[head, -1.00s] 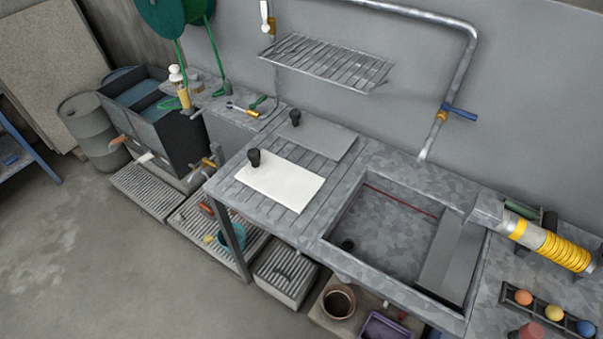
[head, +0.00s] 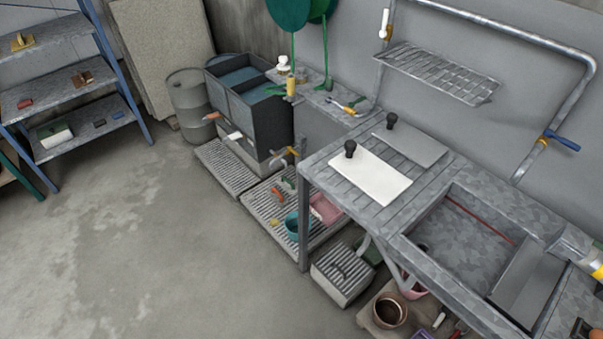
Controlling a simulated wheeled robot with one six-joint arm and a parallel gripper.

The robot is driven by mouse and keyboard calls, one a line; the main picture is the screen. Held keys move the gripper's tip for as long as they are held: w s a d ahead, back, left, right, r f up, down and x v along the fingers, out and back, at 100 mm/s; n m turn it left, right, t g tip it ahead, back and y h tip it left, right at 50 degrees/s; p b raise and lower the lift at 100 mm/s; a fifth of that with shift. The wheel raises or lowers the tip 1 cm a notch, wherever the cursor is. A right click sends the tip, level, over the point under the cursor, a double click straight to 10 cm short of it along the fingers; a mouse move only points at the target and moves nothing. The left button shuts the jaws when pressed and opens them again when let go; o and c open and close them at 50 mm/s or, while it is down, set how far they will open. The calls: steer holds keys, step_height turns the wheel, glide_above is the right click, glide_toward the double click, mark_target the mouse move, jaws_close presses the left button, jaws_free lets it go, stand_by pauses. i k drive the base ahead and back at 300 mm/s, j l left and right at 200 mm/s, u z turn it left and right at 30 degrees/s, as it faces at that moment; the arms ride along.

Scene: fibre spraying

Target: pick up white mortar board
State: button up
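The white mortar board (head: 372,178) lies flat on the slatted drainer of the grey metal sink bench (head: 425,208). A black knob handle (head: 350,149) stands at its far left corner. A similar grey board (head: 411,143) with a black knob lies just behind it. No gripper or arm part shows in the head view.
The sink basin (head: 470,240) is right of the boards, with a wire rack (head: 437,72) on the wall above. Slatted platforms (head: 228,168) and a crate (head: 343,273) stand on the floor. A blue shelf (head: 68,95) is far left. Open floor (head: 150,230) lies at left front.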

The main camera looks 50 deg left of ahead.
mark_target(383, 183)
steer(key=u, duration=1.45)
steer(key=i+j+u, duration=0.1)
steer(key=i, duration=0.25)
steer(key=i+j, duration=0.3)
steer(key=i+j+u, duration=0.15)
steer(key=i, duration=0.35)
